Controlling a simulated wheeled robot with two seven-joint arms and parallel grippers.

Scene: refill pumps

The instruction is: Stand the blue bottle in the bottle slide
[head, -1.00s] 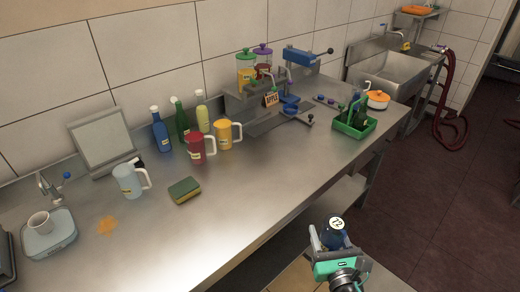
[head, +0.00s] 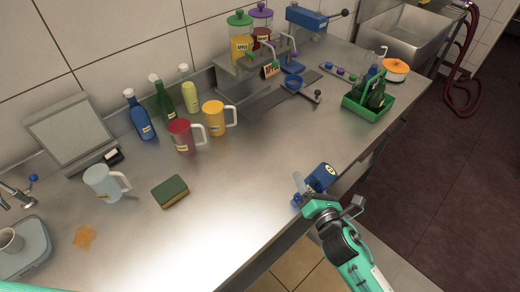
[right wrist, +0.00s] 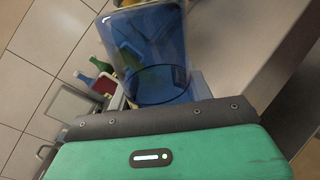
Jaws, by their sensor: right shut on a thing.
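The blue bottle (head: 321,177) is a see-through blue container with a pale round label on its dark end. My right gripper (head: 308,193) is shut on it and holds it tilted near the counter's front edge. In the right wrist view the blue bottle (right wrist: 160,55) fills the space ahead of the gripper. My left gripper is out of view.
A green crate with bottles (head: 366,108) stands right of the rail. A red jug (head: 181,138), a yellow jug (head: 213,120) and another tall blue bottle (head: 142,120) stand left. A sponge (head: 170,191) lies on the counter. The counter's middle is clear.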

